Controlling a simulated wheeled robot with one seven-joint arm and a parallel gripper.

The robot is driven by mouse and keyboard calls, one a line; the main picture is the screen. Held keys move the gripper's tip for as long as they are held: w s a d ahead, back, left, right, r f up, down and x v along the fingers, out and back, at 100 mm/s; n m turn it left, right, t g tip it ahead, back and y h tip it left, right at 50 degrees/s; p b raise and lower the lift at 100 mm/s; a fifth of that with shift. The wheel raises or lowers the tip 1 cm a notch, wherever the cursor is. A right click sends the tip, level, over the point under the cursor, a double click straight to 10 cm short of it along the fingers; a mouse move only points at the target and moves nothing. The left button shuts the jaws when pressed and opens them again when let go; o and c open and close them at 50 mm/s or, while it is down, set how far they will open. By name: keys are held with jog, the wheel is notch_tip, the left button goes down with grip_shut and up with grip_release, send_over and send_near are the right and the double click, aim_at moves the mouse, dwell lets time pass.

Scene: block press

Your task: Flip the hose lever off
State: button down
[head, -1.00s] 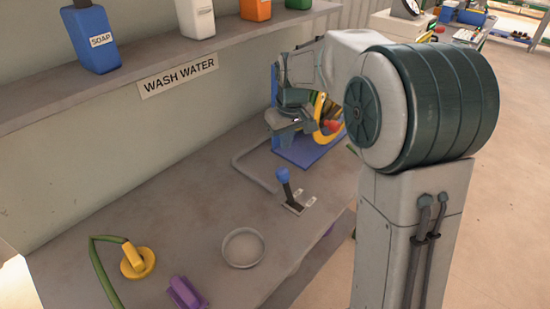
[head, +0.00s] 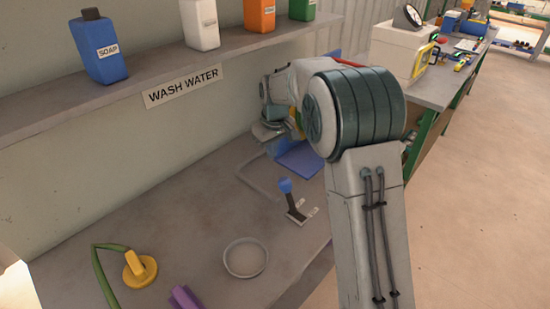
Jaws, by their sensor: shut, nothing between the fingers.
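A lever with a blue knob (head: 285,185) and a dark stem stands on a small base with pale labels (head: 308,213), on the grey counter. The stem leans up and to the left; the label text is too small to read. My gripper (head: 272,148) is beyond the lever, near the wall and the blue plate, apart from the lever. It looks shut and empty, though its fingertips are partly hidden. A green hose (head: 98,272) runs by a round yellow fitting (head: 139,268) at the counter's left.
A blue plate (head: 301,160) lies behind the lever, partly covered by my arm. A shallow round dish (head: 245,258) and a purple block (head: 185,298) are in front. A shelf (head: 150,74) with several bottles overhangs the back. The counter's middle is clear.

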aim_at(289, 198)
notch_tip(289, 198, down, 8)
jog(key=s+d+p, duration=0.1)
jog(key=s+p, duration=0.1)
jog(key=shift+d+r, duration=0.15)
jog(key=shift+d, duration=0.2)
jog(key=shift+s+d+b, duration=0.1)
jog(key=shift+s+b, duration=0.05)
jog(key=shift+b, duration=0.15)
